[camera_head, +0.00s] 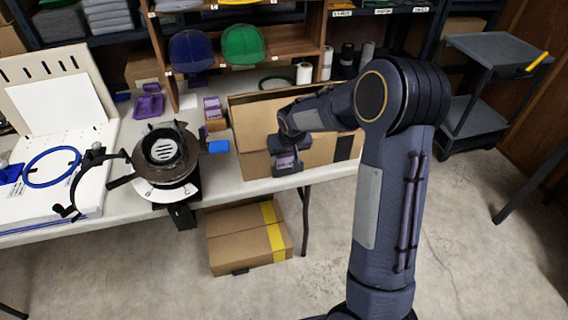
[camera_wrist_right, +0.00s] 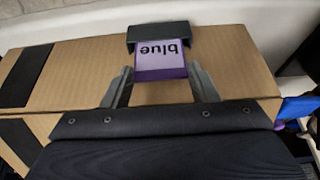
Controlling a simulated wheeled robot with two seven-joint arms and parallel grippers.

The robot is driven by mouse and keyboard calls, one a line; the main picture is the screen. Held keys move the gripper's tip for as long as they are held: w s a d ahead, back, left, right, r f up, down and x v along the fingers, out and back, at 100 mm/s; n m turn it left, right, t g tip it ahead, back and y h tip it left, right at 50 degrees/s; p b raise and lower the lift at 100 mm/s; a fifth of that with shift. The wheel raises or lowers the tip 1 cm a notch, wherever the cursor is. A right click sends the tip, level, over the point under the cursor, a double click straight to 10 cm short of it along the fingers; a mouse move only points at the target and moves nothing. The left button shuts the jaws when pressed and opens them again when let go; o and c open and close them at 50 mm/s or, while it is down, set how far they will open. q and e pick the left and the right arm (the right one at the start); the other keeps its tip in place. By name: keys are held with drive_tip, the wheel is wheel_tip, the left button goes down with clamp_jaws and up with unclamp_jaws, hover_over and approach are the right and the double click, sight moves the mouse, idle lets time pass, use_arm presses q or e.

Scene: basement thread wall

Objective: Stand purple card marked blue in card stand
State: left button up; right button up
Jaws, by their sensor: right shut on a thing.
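The purple card (camera_wrist_right: 160,58) is marked "blue" and appears upside down in the right wrist view. My right gripper (camera_wrist_right: 160,82) is shut on it, one finger at each side edge. In the head view the card (camera_head: 286,160) shows small below my right gripper (camera_head: 294,145), at the table's front right. A dark bracket-shaped piece, seemingly the card stand (camera_wrist_right: 157,31), lies just beyond the card; it also shows in the head view (camera_head: 288,170). I cannot tell whether the card is seated in it. My left gripper is not in view.
An open cardboard box (camera_head: 350,150) stands right behind my right gripper. More purple cards (camera_head: 212,106) stand to its left. Blue and green caps (camera_head: 243,45) sit on a shelf behind.

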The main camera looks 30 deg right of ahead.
drive_tip(key=shift+r+p, duration=1.6)
drive_tip(key=shift+r, duration=1.15)
